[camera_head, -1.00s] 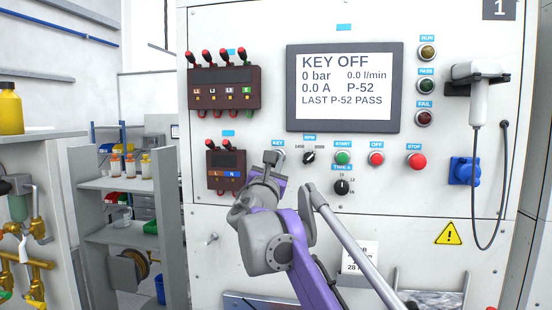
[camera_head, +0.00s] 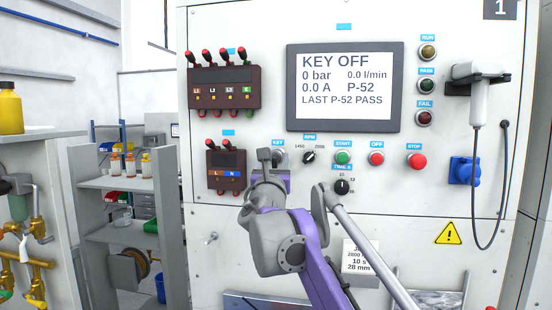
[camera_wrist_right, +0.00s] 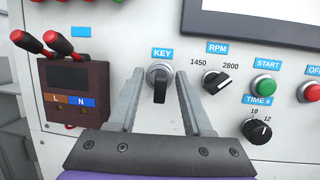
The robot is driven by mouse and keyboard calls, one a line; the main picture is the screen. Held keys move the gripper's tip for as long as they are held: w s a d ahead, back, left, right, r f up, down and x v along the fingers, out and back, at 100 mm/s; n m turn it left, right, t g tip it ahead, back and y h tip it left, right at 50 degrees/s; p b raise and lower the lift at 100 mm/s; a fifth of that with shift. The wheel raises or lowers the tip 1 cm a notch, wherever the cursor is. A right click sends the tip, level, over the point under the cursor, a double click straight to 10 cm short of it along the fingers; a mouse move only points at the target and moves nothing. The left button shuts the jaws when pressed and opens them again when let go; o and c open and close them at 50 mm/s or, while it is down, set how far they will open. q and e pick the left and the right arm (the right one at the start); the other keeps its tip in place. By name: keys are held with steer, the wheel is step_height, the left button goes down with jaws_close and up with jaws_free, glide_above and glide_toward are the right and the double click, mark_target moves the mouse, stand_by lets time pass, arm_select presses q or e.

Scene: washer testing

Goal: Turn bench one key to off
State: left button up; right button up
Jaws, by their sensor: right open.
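The key switch (camera_wrist_right: 160,83) sits under the blue KEY label on the bench panel, its black handle pointing straight down in the right wrist view. In the head view the switch (camera_head: 279,155) shows just beside my gripper. My right gripper (camera_wrist_right: 158,78) is open, with one finger on each side of the key and a gap to the black handle. In the head view my right gripper (camera_head: 271,156) is in front of the panel. The display (camera_head: 346,88) reads KEY OFF. My left gripper is not in view.
The RPM knob (camera_wrist_right: 217,82) is close to the right finger, with the green START button (camera_wrist_right: 264,87) and time knob (camera_wrist_right: 257,131) beyond. The L/N terminal block (camera_wrist_right: 70,88) with red plugs is to the left. A handheld device (camera_head: 478,95) hangs at the right.

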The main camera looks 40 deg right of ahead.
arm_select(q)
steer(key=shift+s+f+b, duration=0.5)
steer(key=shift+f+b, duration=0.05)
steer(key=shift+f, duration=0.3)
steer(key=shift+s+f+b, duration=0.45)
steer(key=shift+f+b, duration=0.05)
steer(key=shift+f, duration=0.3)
arm_select(e)
steer(key=v, duration=1)
steer(key=shift+s+a, duration=0.25)
steer(key=shift+f, duration=0.15)
